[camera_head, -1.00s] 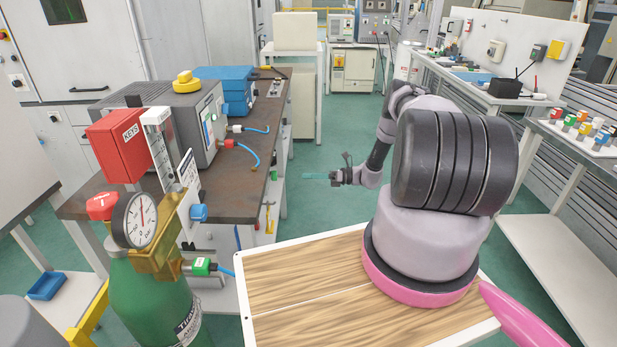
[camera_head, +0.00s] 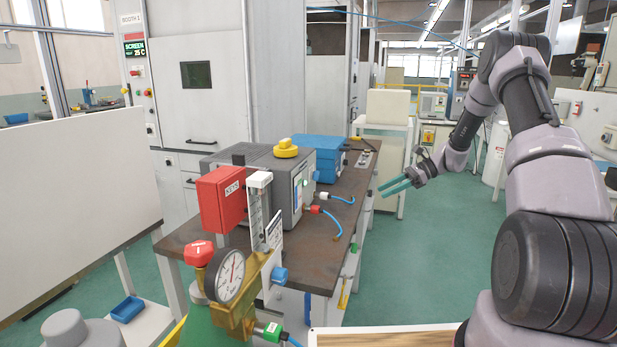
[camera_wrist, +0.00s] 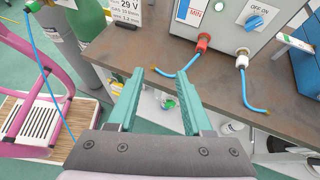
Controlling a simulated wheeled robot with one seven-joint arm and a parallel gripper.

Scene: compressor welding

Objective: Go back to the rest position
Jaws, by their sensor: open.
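My gripper (camera_head: 394,184) is in the air over the green floor, to the right of the brown workbench (camera_head: 205,235) in the head view. Its two teal fingers are apart and nothing is between them. In the wrist view my gripper (camera_wrist: 160,95) points toward the edge of the workbench (camera_wrist: 130,45). Below its fingertips there, several small things under the bench are partly hidden. My arm is raised and bent on the right of the head view.
On the bench stand a grey machine (camera_head: 265,185) with blue cables, a blue box (camera_head: 318,155) and a red KEYS box (camera_head: 221,199). A gauge (camera_head: 230,275) on a gas cylinder is in front. The floor (camera_head: 440,250) right of the bench is clear.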

